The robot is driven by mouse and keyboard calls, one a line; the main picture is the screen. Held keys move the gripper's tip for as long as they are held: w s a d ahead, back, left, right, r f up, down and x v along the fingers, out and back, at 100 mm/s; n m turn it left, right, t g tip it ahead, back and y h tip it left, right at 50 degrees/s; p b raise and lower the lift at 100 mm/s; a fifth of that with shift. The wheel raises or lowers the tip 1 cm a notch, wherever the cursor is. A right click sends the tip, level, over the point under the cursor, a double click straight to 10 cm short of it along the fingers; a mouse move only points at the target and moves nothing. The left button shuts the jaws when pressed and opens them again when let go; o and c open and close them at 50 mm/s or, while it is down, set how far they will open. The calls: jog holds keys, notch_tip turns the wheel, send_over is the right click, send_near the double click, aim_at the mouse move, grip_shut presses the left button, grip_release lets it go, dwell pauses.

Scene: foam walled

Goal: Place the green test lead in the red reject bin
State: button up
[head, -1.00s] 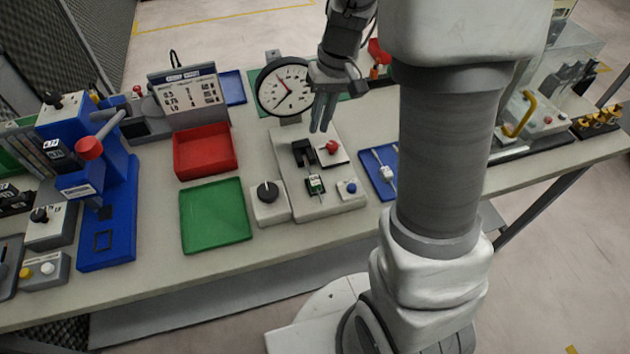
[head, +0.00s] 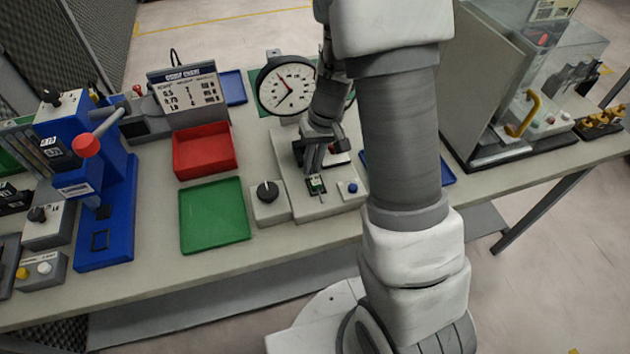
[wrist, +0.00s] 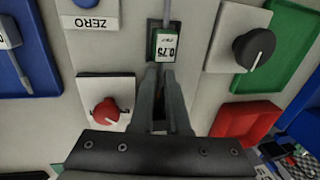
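The green test lead (head: 316,185), a small green block with a white label and a grey wire, sits in the grey fixture at mid-table. In the wrist view the lead (wrist: 165,45) lies just beyond my fingertips, its label reading 0.75. My gripper (head: 313,172) points down right by the lead; in the wrist view its fingers (wrist: 162,76) are a little apart with nothing seen between them. Whether they touch the lead is unclear. The red bin (head: 205,168) is left of the fixture, empty; part of it shows in the wrist view (wrist: 243,122).
A green tray (head: 215,215) lies in front of the red bin. The fixture carries a black knob (head: 268,192), a blue button (head: 351,187) and a red knob (wrist: 106,112). A round dial (head: 287,84) stands behind. A blue press (head: 108,200) stands at left.

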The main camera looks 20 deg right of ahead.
jog(key=shift+c, duration=0.3)
grip_shut()
jog(key=shift+r, duration=0.15)
